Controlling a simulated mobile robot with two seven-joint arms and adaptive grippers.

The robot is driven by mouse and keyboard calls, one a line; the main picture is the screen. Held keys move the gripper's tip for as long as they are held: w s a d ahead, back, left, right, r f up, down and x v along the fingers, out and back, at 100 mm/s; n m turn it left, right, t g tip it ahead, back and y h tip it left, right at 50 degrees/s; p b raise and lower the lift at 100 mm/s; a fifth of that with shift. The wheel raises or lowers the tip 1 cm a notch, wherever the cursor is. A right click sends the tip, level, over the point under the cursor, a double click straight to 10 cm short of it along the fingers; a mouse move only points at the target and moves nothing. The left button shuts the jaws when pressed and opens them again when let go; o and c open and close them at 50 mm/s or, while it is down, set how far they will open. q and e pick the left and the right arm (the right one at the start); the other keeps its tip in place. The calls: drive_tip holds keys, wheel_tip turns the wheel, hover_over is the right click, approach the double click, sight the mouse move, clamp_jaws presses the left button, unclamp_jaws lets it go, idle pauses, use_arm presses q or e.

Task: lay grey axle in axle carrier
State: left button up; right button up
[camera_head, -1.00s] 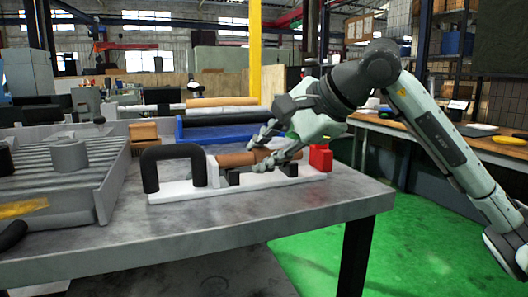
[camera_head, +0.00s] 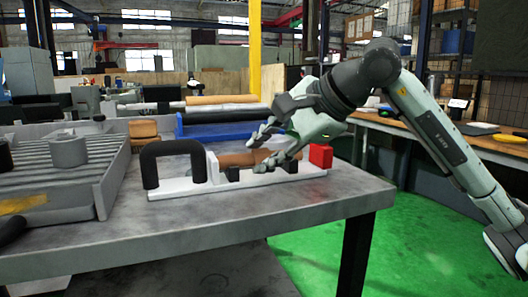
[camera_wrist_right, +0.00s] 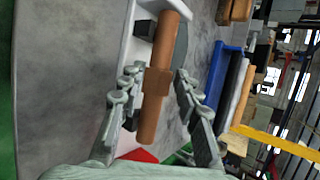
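The axle carrier (camera_head: 170,190) is a long white base on the grey table, with a black handle at its left end and black blocks along it. A copper-brown axle (camera_head: 238,160) lies lengthwise over it; it also shows in the right wrist view (camera_wrist_right: 155,88). My right gripper (camera_head: 256,155) reaches in from the right. Its fingers stand open on either side of the brown axle's thicker middle, with gaps visible in the right wrist view. A dark grey shape (camera_wrist_right: 181,44) shows beside the brown axle; I cannot tell whether it is the grey axle. My left gripper is out of view.
A red block (camera_head: 320,155) stands at the carrier's right end. A blue tray (camera_head: 215,131) and brown and dark rolls lie behind. A grey ribbed machine part (camera_head: 70,180) fills the table's left. The table's front (camera_head: 250,215) is clear.

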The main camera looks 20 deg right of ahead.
drive_tip(key=o, duration=0.3)
drive_tip(key=shift+s+f, duration=0.1)
drive_tip(key=v, duration=1.2)
